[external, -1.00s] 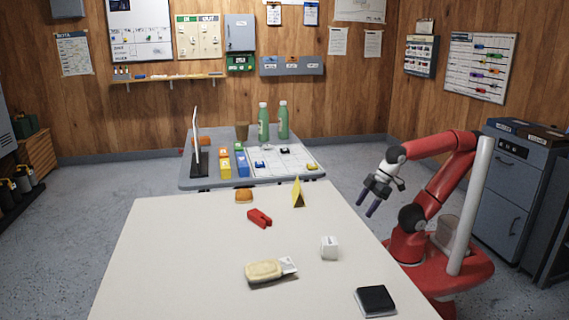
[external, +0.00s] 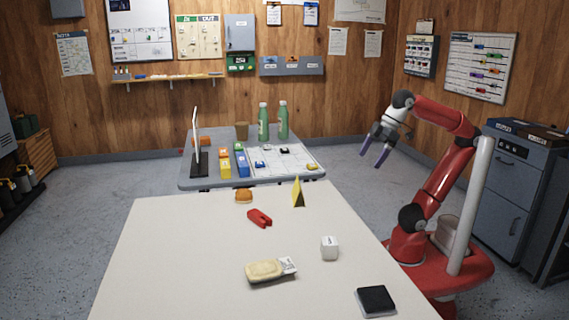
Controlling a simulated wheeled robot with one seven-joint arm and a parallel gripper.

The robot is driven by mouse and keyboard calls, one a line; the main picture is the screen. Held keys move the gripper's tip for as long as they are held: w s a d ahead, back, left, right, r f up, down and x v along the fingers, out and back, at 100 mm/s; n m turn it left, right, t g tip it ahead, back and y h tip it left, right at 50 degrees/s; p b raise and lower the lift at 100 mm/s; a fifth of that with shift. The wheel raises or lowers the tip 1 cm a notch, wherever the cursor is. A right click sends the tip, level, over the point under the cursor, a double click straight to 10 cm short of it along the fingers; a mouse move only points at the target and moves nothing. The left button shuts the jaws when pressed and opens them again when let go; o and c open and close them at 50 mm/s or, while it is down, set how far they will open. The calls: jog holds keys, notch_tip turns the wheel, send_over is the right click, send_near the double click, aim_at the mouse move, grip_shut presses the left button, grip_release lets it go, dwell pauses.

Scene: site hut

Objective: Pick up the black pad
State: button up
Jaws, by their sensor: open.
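The black pad (external: 376,300) is a flat dark square with a pale edge. It lies at the near right corner of the white table, in the external view. My gripper (external: 376,157) is open and empty. It hangs in the air beyond the table's right edge, well above and far behind the pad, with its fingers pointing down and slightly left. Nothing hides the pad.
The white table (external: 180,250) also bears a white cube (external: 329,248), a cream item with a white packet (external: 266,270), a red piece (external: 259,218), an orange item (external: 244,196) and a yellow-black wedge (external: 298,192). A grey table (external: 215,185) with bottles stands behind.

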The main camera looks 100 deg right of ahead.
jog(key=w+a+r+m+y, duration=0.1)
jog(key=w+a+r+m, duration=0.3)
jog(key=w+a, duration=0.35)
jog(key=m+g+y+p, duration=0.3)
jog(key=m+g+y, duration=0.3)
jog(key=m, duration=0.8)
send_over(375, 294)
jog(key=d, duration=0.4)
jog(key=f, duration=0.9)
jog(key=shift+s+d, duration=0.15)
jog(key=shift+s, duration=0.2)
jog(key=b+x, duration=0.1)
jog(key=x, duration=0.1)
jog(key=shift+w+f, duration=0.1)
jog(key=shift+f, duration=0.2)
jog(key=x, duration=0.4)
jog(key=shift+w+d+f, duration=0.15)
jog(key=shift+w+f, duration=0.1)
jog(key=shift+w, duration=0.15)
jog(key=shift+a+f, duration=0.3)
jog(key=shift+f, duration=0.05)
